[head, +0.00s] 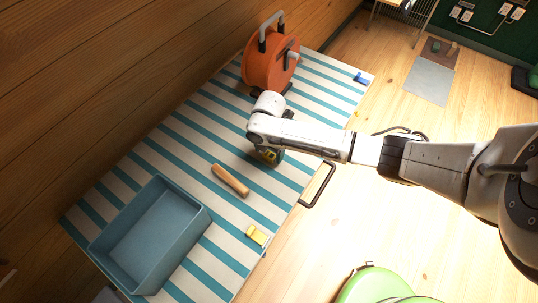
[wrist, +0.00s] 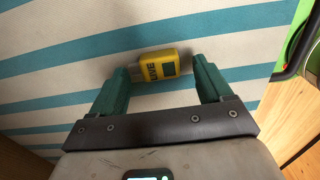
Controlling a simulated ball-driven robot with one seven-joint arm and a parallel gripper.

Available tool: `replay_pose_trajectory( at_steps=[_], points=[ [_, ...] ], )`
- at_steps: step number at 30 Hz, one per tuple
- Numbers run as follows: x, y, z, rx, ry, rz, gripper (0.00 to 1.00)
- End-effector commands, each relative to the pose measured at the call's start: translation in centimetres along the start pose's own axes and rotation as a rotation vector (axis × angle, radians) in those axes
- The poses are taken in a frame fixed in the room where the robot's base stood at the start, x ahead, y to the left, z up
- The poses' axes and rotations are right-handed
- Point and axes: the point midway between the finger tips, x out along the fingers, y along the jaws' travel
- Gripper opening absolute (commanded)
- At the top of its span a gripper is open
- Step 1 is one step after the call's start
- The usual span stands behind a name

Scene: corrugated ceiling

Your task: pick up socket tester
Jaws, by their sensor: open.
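The socket tester, a small yellow block with dark lettering that seems to read "LIVE" and a dark patch (wrist: 153,65), lies on the striped cloth in the wrist view. It has a grey part at its left end. My gripper (wrist: 162,70) is open, with its green fingers on either side of the tester. The left finger is close to the tester's left end and a small gap shows at the right. I cannot tell whether either finger touches it. In the head view my gripper (head: 269,157) is low over the middle of the table, and the wrist partly hides this area.
A blue-grey open bin (head: 196,222) stands at the table's near left. A wooden handle-like piece (head: 230,179) and another yellow item (head: 256,235) lie nearby. An orange cable reel (head: 265,68) stands at the back. A black bar handle (head: 319,188) juts from the table's right edge.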

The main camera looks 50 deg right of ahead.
Motion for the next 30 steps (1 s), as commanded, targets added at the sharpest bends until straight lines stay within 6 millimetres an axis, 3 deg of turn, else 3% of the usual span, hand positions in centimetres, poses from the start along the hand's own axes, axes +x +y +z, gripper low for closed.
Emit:
replay_pose_trajectory(
  at_steps=[3,11,30],
  points=[
    [0.94,-0.02,-0.01,0.000,0.000,0.000,0.79],
    [1.07,-0.02,0.03,-0.001,-0.001,0.001,0.78],
    [1.04,-0.02,0.04,0.000,-0.001,0.000,0.18]
  ],
)
